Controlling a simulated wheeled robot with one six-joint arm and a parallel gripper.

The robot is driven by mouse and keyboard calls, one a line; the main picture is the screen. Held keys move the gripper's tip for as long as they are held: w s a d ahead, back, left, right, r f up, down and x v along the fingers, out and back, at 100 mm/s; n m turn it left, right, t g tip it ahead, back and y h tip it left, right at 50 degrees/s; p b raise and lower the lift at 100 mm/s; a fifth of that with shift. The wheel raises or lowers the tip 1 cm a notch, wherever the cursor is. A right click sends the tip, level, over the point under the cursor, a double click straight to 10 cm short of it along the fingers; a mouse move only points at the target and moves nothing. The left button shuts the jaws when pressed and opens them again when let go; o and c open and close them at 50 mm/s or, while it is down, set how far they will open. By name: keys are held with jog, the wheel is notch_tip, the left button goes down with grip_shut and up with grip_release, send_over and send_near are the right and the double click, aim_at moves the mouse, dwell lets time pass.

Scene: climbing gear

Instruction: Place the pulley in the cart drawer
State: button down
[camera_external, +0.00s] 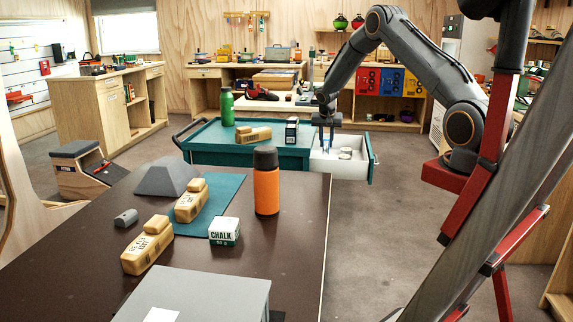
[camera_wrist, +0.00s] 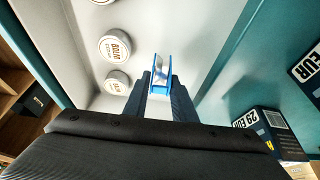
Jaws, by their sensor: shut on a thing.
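The pulley (camera_wrist: 160,74) is a small blue piece between the fingertips of my gripper (camera_wrist: 159,88) in the wrist view. My gripper is shut on it and points down into the open cart drawer (camera_external: 340,177). In the external view my gripper (camera_external: 326,140) is over the left part of the drawer, close to the cart body. The drawer is white inside with a teal front and is pulled out to the right of the teal cart (camera_external: 215,139). Whether the pulley touches the drawer floor is hard to tell.
Several white balm tins (camera_wrist: 114,47) lie in the drawer, left of my gripper in the wrist view. A dark box (camera_external: 292,130), a wooden-looking block (camera_external: 253,134) and a green bottle (camera_external: 227,107) stand on the cart. A brown table (camera_external: 225,272) with an orange bottle (camera_external: 266,190) is in front.

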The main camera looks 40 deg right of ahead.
aim_at(326, 149)
jog(key=shift+f+p, duration=0.45)
jog(key=shift+f, duration=1.35)
jog(key=shift+f, duration=0.15)
jog(key=c, duration=1.5)
grip_release()
jog(key=shift+o, duration=0.2)
